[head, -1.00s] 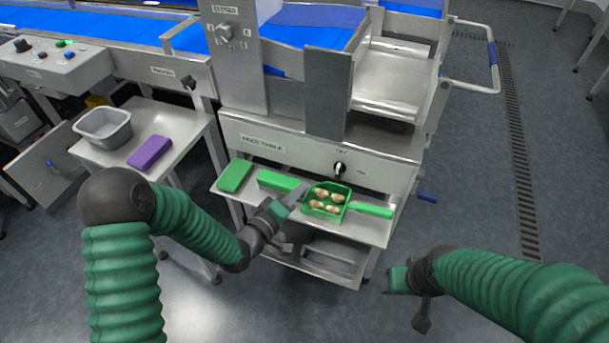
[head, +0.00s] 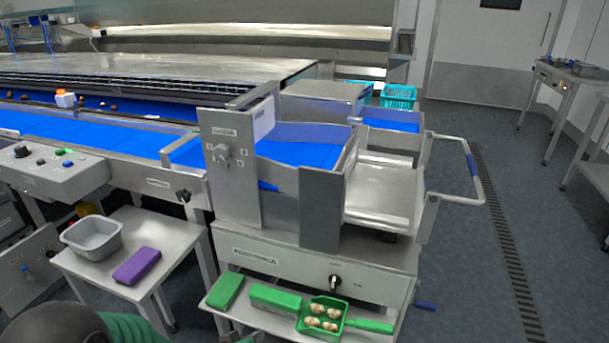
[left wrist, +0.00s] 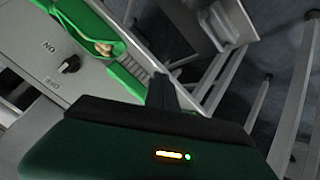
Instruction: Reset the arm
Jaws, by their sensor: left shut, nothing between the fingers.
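My left arm (head: 125,328) shows at the bottom left of the head view. The tip of my left gripper (head: 248,338) is just at the bottom edge, below the work shelf. In the left wrist view my left gripper (left wrist: 165,92) is shut and empty, apart from the green things beyond it. My right gripper is out of the head view.
A side table holds a grey tub (head: 93,238) and a purple block (head: 137,266). The blue conveyor (head: 105,135) lies behind.

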